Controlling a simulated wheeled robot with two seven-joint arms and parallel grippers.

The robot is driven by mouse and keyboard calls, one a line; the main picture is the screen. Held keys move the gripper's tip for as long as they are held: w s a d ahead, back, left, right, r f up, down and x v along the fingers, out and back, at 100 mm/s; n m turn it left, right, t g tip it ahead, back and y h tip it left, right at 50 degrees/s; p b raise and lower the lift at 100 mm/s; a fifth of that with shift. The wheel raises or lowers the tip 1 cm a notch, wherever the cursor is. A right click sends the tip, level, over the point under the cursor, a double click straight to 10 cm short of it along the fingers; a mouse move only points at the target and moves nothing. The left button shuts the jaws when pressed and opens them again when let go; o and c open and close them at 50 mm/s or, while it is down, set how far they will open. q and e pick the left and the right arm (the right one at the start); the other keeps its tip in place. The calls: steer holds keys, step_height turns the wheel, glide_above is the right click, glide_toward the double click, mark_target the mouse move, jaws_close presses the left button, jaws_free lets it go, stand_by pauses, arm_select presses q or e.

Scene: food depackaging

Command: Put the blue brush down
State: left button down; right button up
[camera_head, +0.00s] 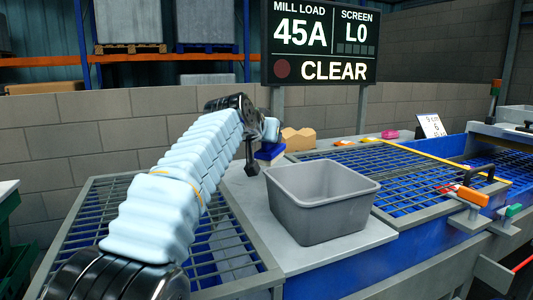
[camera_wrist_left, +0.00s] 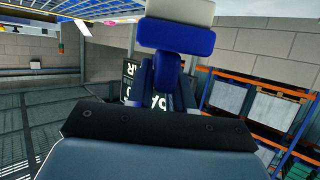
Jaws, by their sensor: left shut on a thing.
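The blue brush (camera_head: 268,153) is just behind the grey bin, below the end of my left arm. In the left wrist view the brush (camera_wrist_left: 176,38) shows a blue block with a pale grey bristle side at the top of the picture. My left gripper (camera_head: 256,140) is shut on the brush; its fingers are partly hidden by the wrist and the dark housing. Whether the brush touches the surface beneath it, I cannot tell. My right gripper is in neither view.
A grey empty bin (camera_head: 320,212) stands on the pale counter (camera_head: 272,238) between two blue grids. A tan block (camera_head: 299,139) lies right of the brush. Small pink (camera_head: 390,134) and yellow items lie farther right. A display board (camera_head: 320,42) stands behind.

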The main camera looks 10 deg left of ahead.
mark_target(267, 152)
arm_select(q)
steer(key=shift+w+a+f, duration=0.15)
steer(key=shift+a+f, duration=0.2)
steer(key=shift+f, duration=0.15)
step_height(267, 152, down, 4)
steer(key=shift+w+a+r, duration=0.15)
steer(key=shift+r, duration=0.05)
steer(key=c, duration=1)
jaws_free()
steer(key=shift+b+v, duration=1.95)
steer(key=shift+v, duration=4.1)
